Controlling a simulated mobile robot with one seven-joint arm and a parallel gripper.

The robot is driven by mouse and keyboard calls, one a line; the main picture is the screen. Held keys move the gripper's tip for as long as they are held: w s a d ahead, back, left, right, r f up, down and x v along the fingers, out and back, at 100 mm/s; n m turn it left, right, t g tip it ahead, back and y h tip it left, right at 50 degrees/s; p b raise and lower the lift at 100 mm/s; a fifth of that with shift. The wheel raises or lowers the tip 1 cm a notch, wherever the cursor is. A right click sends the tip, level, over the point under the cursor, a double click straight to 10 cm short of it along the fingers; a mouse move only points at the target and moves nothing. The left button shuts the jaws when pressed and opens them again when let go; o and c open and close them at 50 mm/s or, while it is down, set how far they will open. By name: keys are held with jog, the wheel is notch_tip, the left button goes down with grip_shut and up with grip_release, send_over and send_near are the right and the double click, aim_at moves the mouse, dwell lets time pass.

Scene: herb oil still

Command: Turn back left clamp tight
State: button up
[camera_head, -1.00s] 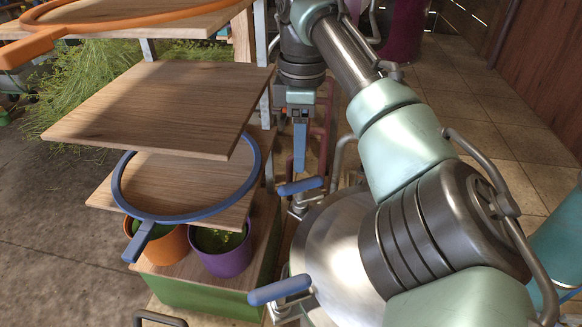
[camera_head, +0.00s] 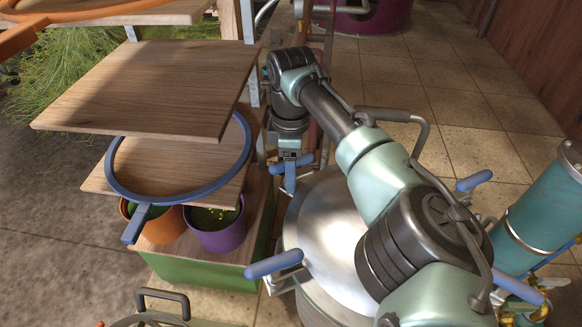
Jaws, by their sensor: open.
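The back left clamp (camera_head: 305,160) has a blue handle and sits at the back left rim of the still's round steel lid (camera_head: 330,222). My gripper (camera_head: 290,184) points down right at this clamp, with its blue fingers in front of part of the handle. The fingers are open but seen edge-on. I cannot tell whether the handle lies between them or whether they touch it. The clamp's lower part is hidden. The front left clamp (camera_head: 274,264) has its blue handle sticking out to the left.
Other blue handles show at the back right (camera_head: 474,180) and front right (camera_head: 518,288) of the lid. Wooden shelves (camera_head: 150,88), a blue hoop (camera_head: 112,190) and potted plants stand close on the left. A teal cylinder (camera_head: 535,222) stands right.

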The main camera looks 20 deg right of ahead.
jog(key=shift+f, duration=0.15)
jog(key=shift+c, duration=0.3)
grip_shut()
jog(key=shift+m+p, duration=0.3)
jog(key=shift+a+m+p, duration=0.1)
jog(key=shift+m+p, duration=0.55)
jog(key=shift+m, duration=0.35)
jog(key=m+p, duration=0.1)
jog(key=m, duration=0.2)
jog(key=shift+m+p, duration=0.3)
jog(key=shift+p, duration=0.1)
jog(key=m+p, duration=0.1)
jog(key=m, duration=0.2)
jog(key=shift+m+p, duration=0.5)
jog(key=shift+m, duration=1.2)
